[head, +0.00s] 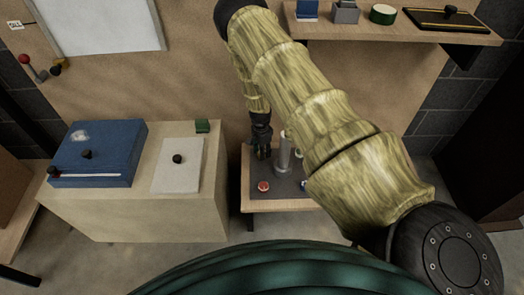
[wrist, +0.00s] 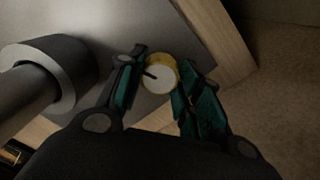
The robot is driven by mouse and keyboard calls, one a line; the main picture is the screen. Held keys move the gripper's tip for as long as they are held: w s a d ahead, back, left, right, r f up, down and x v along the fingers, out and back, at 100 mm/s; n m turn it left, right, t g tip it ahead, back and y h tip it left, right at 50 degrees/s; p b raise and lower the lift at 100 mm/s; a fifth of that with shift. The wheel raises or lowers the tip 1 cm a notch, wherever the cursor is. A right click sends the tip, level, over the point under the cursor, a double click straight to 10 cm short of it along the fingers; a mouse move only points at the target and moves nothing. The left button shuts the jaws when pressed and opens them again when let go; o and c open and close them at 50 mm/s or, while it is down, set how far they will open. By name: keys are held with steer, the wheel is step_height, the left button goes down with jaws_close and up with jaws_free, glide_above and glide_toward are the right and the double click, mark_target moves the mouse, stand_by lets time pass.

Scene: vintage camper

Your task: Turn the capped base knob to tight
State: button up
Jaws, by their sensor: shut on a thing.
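A small round knob (wrist: 158,78) shows in the wrist view. It has a pale face with a dark pointer line and a yellow side, and it sits on a grey surface (wrist: 170,28). My gripper (wrist: 156,84) is shut on this knob, with one teal-padded finger on either side. In the head view my gripper (head: 262,152) points down at the back left of a low wooden table (head: 270,206), left of a grey upright cylinder (head: 284,158). The knob is hidden there behind the gripper. I cannot read any tight mark.
A thick grey cylinder (wrist: 48,75) stands close to the left of my gripper in the wrist view. On the low table a red-topped round piece (head: 263,186) sits in front. A beige cabinet (head: 150,215) with a blue box (head: 98,152) stands to the left.

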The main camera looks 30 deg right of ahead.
steer(key=shift+m, duration=1)
steer(key=o, duration=1)
steer(key=shift+a, duration=0.1)
steer(key=shift+o, duration=0.2)
steer(key=shift+w+r, duration=0.15)
steer(key=shift+r, duration=0.45)
step_height(320, 180, up, 11)
steer(key=shift+w+f, duration=0.15)
steer(key=shift+w, duration=0.05)
steer(key=shift+s, duration=0.1)
